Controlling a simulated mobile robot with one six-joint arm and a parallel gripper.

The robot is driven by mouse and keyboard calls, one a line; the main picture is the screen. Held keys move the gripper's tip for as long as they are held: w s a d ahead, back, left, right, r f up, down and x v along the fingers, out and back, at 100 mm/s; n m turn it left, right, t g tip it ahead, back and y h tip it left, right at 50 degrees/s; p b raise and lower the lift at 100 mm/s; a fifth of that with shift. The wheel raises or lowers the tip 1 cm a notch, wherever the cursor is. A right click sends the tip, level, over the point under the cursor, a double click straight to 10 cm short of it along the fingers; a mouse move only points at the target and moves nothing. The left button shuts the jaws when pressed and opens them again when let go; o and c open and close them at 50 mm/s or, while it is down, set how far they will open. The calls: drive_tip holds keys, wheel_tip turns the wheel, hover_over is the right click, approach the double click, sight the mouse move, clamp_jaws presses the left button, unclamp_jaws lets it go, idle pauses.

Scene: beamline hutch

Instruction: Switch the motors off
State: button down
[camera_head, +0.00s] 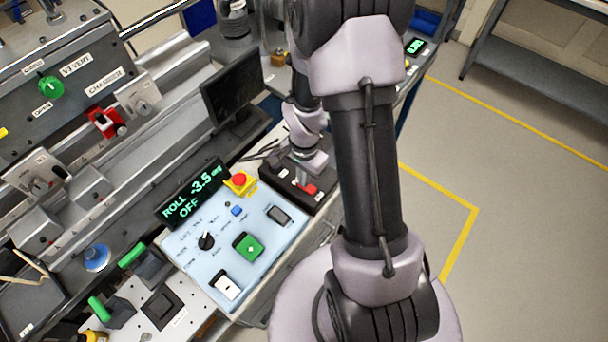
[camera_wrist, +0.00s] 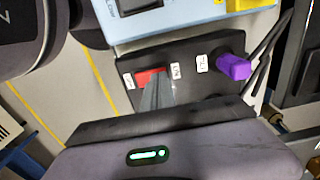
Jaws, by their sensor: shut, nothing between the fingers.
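A black switch box (camera_wrist: 193,57) lies below my gripper in the wrist view and beside the light-blue panel in the head view (camera_head: 270,179). It carries a red switch (camera_wrist: 150,76) and a purple knob (camera_wrist: 234,67), each with small white labels that I cannot read. In the head view the red switch (camera_head: 311,189) shows just beyond my fingers. My gripper (camera_wrist: 156,92) is shut and empty, its fingertips right at the red switch and partly covering it. I cannot tell whether they touch it. The purple knob is hidden in the head view.
The light-blue panel (camera_head: 216,262) has a green button (camera_head: 248,247), a black dial (camera_head: 206,240) and a red stop button (camera_head: 239,180). Its display (camera_head: 194,195) reads ROLL -3.5, OFF. A monitor (camera_head: 233,90) stands behind. Open floor lies to the right.

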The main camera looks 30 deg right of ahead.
sight(308, 187)
drive_tip(key=shift+f, duration=0.1)
drive_tip(key=shift+w+f+b, duration=0.1)
drive_tip(key=shift+f+b, duration=0.1)
drive_tip(key=shift+b, duration=0.1)
drive_tip(key=shift+s+r, duration=0.15)
drive_tip(key=shift+s, duration=0.15)
drive_tip(key=shift+s+d+r, duration=0.15)
drive_tip(key=shift+s+d, duration=0.1)
drive_tip(key=shift+s, duration=0.25)
drive_tip(key=shift+w, duration=0.1)
wheel_tip(308, 187, up, 14)
drive_tip(key=p, duration=0.6)
